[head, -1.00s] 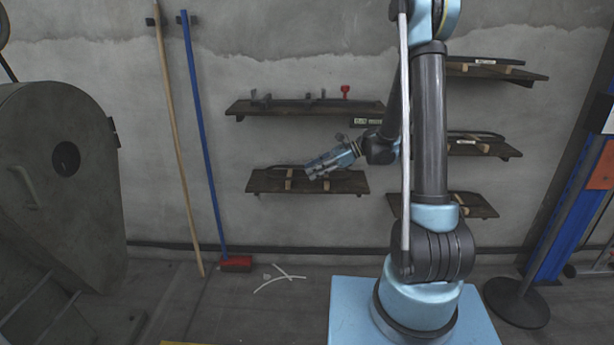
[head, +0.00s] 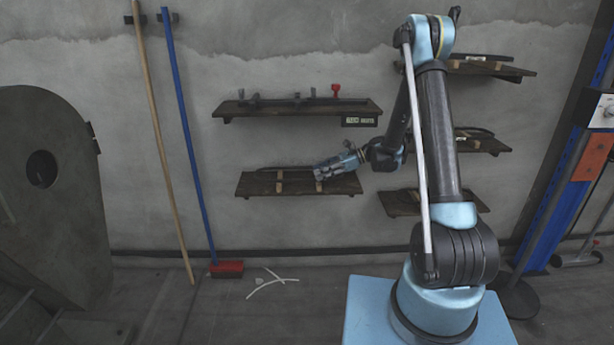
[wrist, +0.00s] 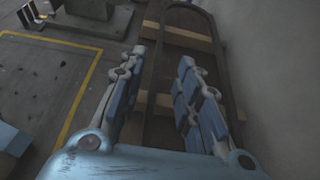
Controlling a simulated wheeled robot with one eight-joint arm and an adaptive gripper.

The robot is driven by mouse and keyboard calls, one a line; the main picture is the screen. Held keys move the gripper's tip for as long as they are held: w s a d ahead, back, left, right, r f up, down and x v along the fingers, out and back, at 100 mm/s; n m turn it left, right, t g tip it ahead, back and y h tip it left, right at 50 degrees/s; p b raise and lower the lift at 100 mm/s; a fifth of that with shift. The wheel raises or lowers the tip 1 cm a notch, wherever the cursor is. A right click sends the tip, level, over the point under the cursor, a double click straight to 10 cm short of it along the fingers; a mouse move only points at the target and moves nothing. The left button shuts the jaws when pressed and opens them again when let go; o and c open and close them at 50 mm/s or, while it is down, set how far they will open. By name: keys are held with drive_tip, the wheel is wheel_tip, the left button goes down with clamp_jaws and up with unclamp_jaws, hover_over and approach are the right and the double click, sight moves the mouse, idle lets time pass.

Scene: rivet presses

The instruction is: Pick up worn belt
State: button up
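A dark belt (head: 285,168) lies as a long loop on the lower left wall shelf (head: 246,187), across light wooden blocks. I cannot tell its wear from here. In the wrist view the belt (wrist: 218,50) runs away from me, with its rounded end at the top. My gripper (head: 318,174) is at the right part of that shelf, over the belt. In the wrist view my gripper (wrist: 162,60) has its fingers apart, with nothing clamped.
An upper shelf (head: 300,109) with a small label (head: 360,121) hangs above. More shelves (head: 405,203) hang to the right. A blue-handled broom (head: 190,130) and a wooden pole (head: 160,140) lean left. White strips (head: 268,282) lie on the floor.

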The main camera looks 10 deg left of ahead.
drive_tip(key=shift+x, duration=3.6)
drive_tip(key=shift+s+r, duration=0.1)
clamp_jaws()
